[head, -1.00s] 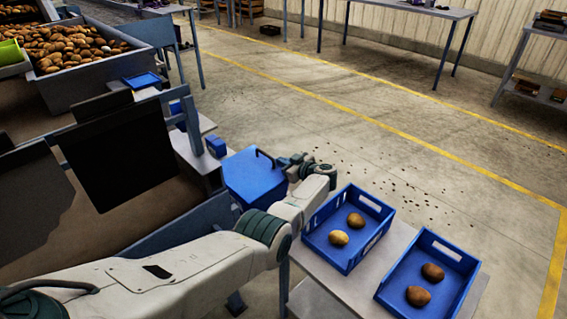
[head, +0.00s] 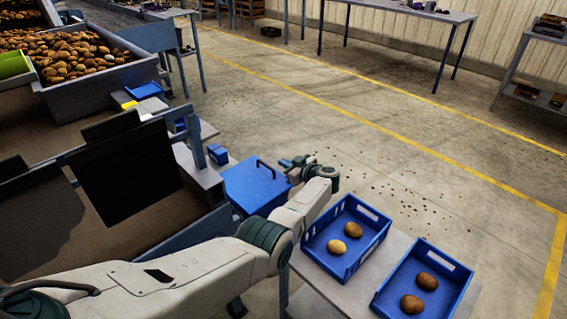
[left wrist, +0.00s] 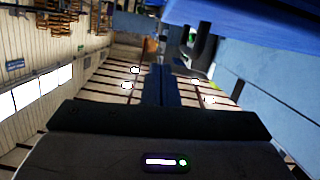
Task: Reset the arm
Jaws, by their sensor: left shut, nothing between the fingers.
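My left arm reaches in from the lower left of the head view. Its gripper (head: 290,163) is shut and empty, just to the right of and close to a blue lidded box with a dark handle (head: 255,188). In the left wrist view the closed fingers (left wrist: 161,85) show as one dark blue bar at the middle. My right gripper is not in view.
Two blue crates, one left (head: 373,252) and one right (head: 455,290), each hold two potatoes on a grey table (head: 318,283) right of my arm. A dark panel (head: 118,165) and a potato-filled bin (head: 95,92) are at left. Open floor lies beyond.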

